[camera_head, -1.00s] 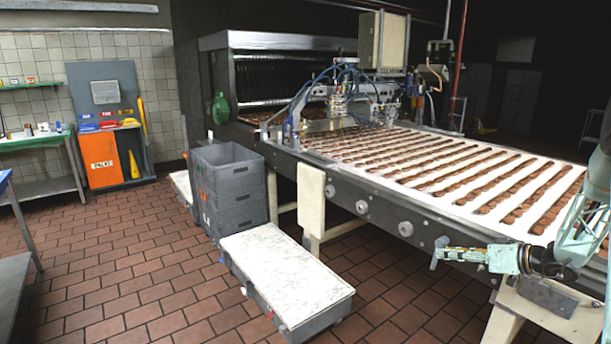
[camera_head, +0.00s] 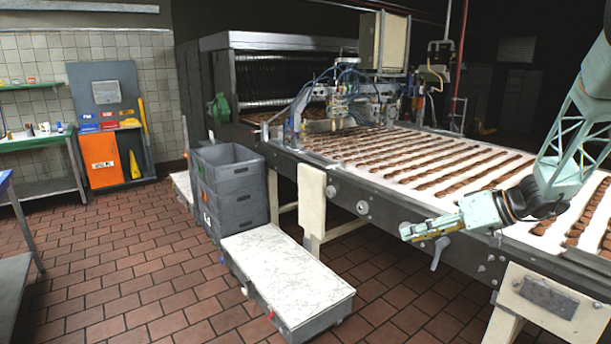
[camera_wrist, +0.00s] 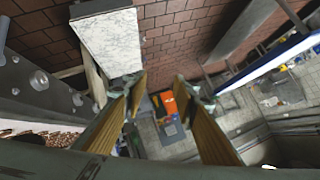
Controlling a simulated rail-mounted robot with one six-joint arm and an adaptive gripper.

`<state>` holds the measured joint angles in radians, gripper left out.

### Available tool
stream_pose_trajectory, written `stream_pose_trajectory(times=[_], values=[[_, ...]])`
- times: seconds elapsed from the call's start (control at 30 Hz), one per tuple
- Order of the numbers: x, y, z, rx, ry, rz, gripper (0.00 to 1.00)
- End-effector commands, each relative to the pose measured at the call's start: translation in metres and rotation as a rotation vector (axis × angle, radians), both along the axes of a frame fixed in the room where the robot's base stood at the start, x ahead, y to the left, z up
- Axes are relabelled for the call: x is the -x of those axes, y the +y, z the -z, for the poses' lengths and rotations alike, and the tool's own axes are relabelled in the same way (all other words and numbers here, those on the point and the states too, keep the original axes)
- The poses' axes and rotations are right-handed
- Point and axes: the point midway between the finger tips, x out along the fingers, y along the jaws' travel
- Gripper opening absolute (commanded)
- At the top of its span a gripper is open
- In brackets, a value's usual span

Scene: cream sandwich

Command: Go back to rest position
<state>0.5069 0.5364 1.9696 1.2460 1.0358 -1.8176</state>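My gripper (camera_head: 404,233) is at the right of the head view. It points left, beside the near edge of the conveyor (camera_head: 385,213) and above the floor. In the wrist view my gripper (camera_wrist: 160,88) has its two yellowish fingers apart, with nothing between them but the distant floor and wall. My arm comes down from the upper right, over the belt with its rows of brown biscuits (camera_head: 420,160).
Grey stacked crates (camera_head: 230,185) and a low box with a white marbled top (camera_head: 285,270) stand left of the conveyor. The marbled top (camera_wrist: 108,40) also shows in the wrist view. An orange cabinet (camera_head: 103,160) is at the back left. Tiled floor between is free.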

Motion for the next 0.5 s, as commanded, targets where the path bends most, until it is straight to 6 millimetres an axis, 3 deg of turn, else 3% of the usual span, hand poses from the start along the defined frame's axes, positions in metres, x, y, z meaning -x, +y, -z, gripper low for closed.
stream_pose_trajectory(times=[0.5], values=[[0.078, 0.071, -0.056, 0.054, 0.151, -0.043, 0.26]])
